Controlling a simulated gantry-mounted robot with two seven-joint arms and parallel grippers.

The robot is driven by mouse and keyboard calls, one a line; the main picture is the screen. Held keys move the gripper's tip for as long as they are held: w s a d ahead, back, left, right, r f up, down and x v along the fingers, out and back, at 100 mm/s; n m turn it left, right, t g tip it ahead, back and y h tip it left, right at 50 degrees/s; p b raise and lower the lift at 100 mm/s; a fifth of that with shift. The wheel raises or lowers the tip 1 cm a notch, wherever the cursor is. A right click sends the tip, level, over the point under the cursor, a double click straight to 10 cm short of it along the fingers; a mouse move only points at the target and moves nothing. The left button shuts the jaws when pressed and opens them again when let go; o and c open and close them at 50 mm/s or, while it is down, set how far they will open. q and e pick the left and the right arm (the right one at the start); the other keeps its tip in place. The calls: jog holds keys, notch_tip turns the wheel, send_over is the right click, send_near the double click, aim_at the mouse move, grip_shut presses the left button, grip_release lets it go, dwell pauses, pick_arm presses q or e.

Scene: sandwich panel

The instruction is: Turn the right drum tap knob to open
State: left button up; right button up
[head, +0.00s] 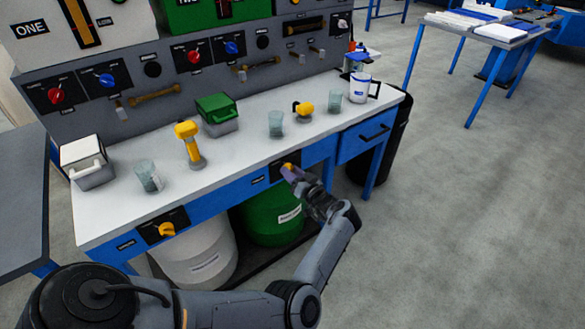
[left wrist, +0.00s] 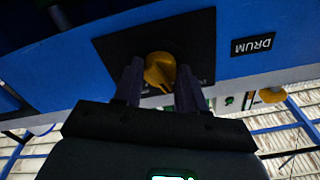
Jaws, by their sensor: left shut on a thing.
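The right drum tap knob (head: 288,166) is yellow-orange and sits on a black plate on the blue front of the bench, above the green drum. In the left wrist view the knob (left wrist: 159,70) shows between two dark fingers, with its black plate (left wrist: 115,50) behind it and a DRUM label (left wrist: 254,45) to the right. My left gripper (head: 294,173) is shut on this knob and partly hides it in the head view. The left tap knob (head: 167,229) is yellow, on its own black plate above the white drum. My right gripper is not in view.
The white drum (head: 203,262) and green drum (head: 273,216) stand under the bench. On the white bench top (head: 240,157) are beakers, a green box (head: 216,114), a white box (head: 85,160) and yellow-headed items. A drawer (head: 366,141) is right of the tap. Open floor lies in front.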

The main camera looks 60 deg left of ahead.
pick_arm(q)
jog(key=shift+m+p, duration=1.8)
jog(key=shift+m, duration=4.7)
jog(key=shift+f, duration=0.1)
jog(key=o, duration=1.1)
jog(key=shift+a, duration=0.1)
jog(key=shift+c, duration=0.2)
jog(key=d, duration=1)
jog(key=shift+w+d, duration=0.4)
